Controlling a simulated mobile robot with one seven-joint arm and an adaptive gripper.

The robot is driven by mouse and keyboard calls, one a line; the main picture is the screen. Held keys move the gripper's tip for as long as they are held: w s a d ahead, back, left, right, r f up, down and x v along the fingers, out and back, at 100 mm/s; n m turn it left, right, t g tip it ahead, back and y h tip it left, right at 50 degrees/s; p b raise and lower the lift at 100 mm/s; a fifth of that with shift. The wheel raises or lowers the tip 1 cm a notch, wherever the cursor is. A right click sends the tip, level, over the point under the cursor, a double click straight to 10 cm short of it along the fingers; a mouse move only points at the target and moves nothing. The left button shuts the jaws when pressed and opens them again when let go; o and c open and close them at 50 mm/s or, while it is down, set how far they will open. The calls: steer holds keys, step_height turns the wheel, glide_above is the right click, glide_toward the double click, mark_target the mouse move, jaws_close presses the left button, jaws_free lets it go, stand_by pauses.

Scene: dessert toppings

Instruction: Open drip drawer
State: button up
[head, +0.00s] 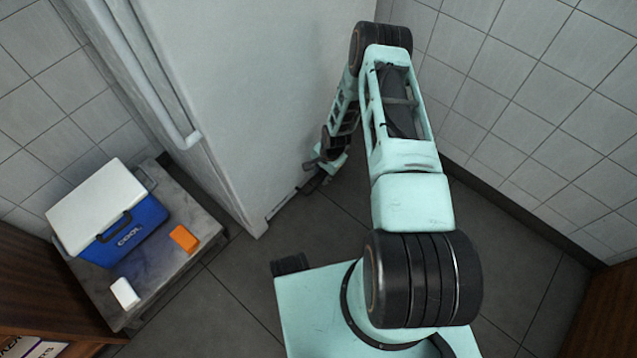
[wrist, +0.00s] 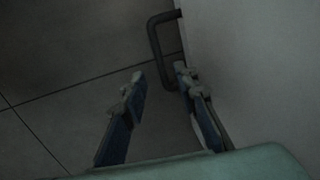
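A thin outlined strip (head: 283,203) runs along the foot of the tall white appliance (head: 255,100); it may be the drip drawer's front, and I see no gap there. In the wrist view a dark bent bar handle (wrist: 156,42) stands out from the pale panel (wrist: 250,60). My gripper (wrist: 160,78) is open, its two blue-grey fingers apart. The handle's lower end lies between the fingertips, close to the right finger; I cannot tell whether they touch. In the head view my gripper (head: 320,176) is low beside the appliance, near the floor.
A blue cooler with a white lid (head: 125,215), an orange block (head: 184,238) and a small white block (head: 125,292) sit on a low grey stand (head: 165,270) at left. Tiled walls (head: 530,100) close in the right.

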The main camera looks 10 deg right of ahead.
mark_target(318, 184)
steer(key=f, duration=0.2)
steer(key=f+b, duration=0.1)
steer(key=f, duration=0.1)
steer(key=w+f+b, duration=0.1)
steer(key=f, duration=0.1)
steer(key=shift+a+f, duration=0.35)
steer(key=shift+a, duration=0.05)
jaws_close()
